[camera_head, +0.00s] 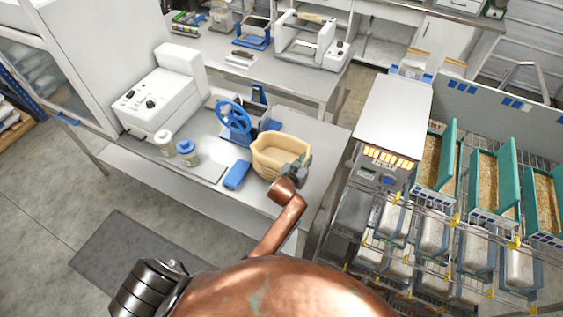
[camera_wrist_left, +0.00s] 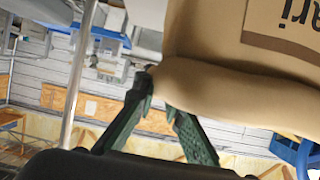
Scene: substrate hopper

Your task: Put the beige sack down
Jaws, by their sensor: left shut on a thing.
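The beige sack (camera_head: 270,152) is at the right end of the steel workbench in the head view, with a hollow-looking top. My left gripper (camera_head: 298,166) reaches its right side and is shut on it. In the left wrist view the sack (camera_wrist_left: 215,85) fills the upper right, with part of a dark-lettered label. The dark fingers of my left gripper (camera_wrist_left: 165,105) are at its rounded edge. I cannot tell whether the sack's base touches the bench. My right gripper is not in view.
A blue handwheel (camera_head: 233,115) stands close left of the sack. Racks with green-edged trays (camera_head: 490,180) stand at the right, beyond a grey-topped cabinet (camera_head: 393,110).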

